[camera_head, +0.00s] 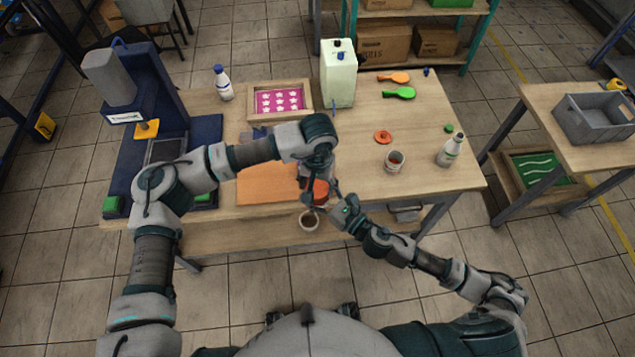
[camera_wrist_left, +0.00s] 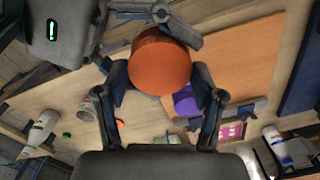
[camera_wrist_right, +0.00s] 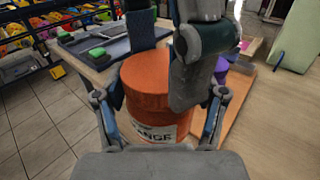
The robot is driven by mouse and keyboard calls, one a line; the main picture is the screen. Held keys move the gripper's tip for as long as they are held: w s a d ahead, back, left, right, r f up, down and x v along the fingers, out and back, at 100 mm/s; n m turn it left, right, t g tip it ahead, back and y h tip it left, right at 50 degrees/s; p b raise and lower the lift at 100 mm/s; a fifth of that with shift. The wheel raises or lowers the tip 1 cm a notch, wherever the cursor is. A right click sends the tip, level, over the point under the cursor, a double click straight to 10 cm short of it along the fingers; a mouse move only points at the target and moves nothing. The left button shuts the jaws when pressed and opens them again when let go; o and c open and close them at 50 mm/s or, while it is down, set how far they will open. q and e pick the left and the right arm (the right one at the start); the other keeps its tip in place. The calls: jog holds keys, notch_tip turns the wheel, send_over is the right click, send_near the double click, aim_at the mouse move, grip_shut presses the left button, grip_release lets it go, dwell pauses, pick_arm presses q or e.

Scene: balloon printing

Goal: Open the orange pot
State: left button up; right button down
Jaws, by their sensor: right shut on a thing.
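The orange pot (camera_head: 320,188), with its orange lid on, is near the table's front edge, partly hidden by my grippers. Its round lid fills the middle of the left wrist view (camera_wrist_left: 160,62). The right wrist view shows its side and label (camera_wrist_right: 150,112). My left gripper (camera_head: 316,186) comes down from above, its fingers spread on either side of the lid with small gaps. My right gripper (camera_head: 336,198) is shut on the pot from the side, with a finger on each side (camera_wrist_right: 160,112).
A purple-lidded pot (camera_wrist_left: 186,100) is close beside the orange one. An orange board (camera_head: 262,186) lies to the left. An open pot (camera_head: 395,160), a loose orange lid (camera_head: 383,137) and a bottle (camera_head: 450,150) stand at right.

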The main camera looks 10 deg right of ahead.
pick_arm(q)
jog(key=o, duration=1.3)
jog(key=shift+r, duration=0.1)
